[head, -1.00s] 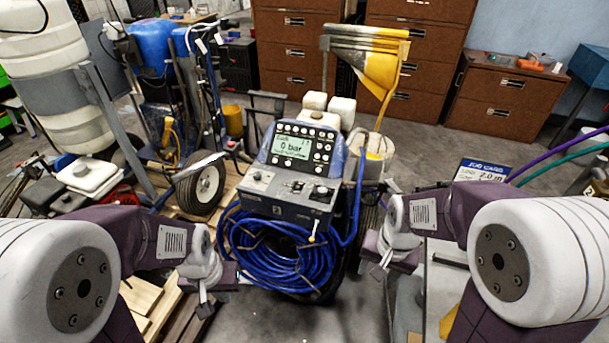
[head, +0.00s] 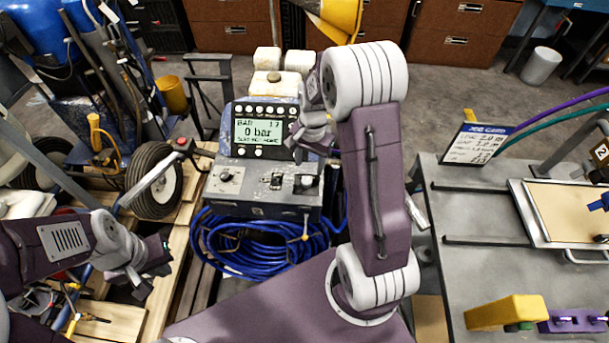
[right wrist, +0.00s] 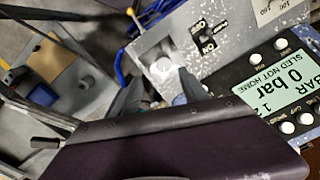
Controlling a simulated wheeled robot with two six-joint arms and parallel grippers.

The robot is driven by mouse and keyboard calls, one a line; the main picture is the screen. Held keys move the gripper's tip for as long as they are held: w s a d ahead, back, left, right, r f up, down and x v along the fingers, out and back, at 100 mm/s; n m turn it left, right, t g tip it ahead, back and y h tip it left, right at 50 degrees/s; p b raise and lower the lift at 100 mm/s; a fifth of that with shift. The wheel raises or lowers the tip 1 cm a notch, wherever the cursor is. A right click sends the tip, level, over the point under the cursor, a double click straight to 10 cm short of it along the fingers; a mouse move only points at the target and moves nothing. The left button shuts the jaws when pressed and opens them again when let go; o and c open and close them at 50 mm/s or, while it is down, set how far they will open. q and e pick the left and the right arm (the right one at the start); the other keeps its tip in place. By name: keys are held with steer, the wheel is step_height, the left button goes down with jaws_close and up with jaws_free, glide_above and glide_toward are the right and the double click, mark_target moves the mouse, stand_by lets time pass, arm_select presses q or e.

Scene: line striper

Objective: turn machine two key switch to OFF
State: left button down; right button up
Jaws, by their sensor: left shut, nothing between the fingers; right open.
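The machine with the blue hose coil has a grey control box (head: 262,190) under a panel whose display (head: 257,133) reads 0 bar. The box has several small controls on top. In the right wrist view a black switch (right wrist: 206,42) with OFF and ON lettering sits on the grey box, and a round silver knob (right wrist: 162,68) is beside it. My right gripper (head: 300,152) is open above the box, in front of the panel's right side. Its fingers show on either side of the silver knob, apparently not touching it. My left gripper (head: 145,280) is shut and empty, low at left.
A blue hose coil (head: 250,245) hangs below the box. A cart wheel (head: 154,180) and wooden pallet lie at left. A grey bench (head: 455,215) with a job card (head: 472,144) stands at right. A yellow hopper (head: 335,20) is behind.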

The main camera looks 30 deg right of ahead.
mark_target(307, 180)
steer(key=f, duration=0.5)
steer(key=w+f, duration=0.1)
steer(key=f, duration=0.1)
steer(key=shift+w+a+f+b, duration=0.1)
steer(key=shift+f+b, duration=0.15)
steer(key=shift+b, duration=0.05)
steer(key=shift+f, duration=0.6)
arm_select(q)
steer(key=shift+w+f, duration=0.5)
arm_select(e)
steer(key=shift+f, duration=0.15)
jaws_close()
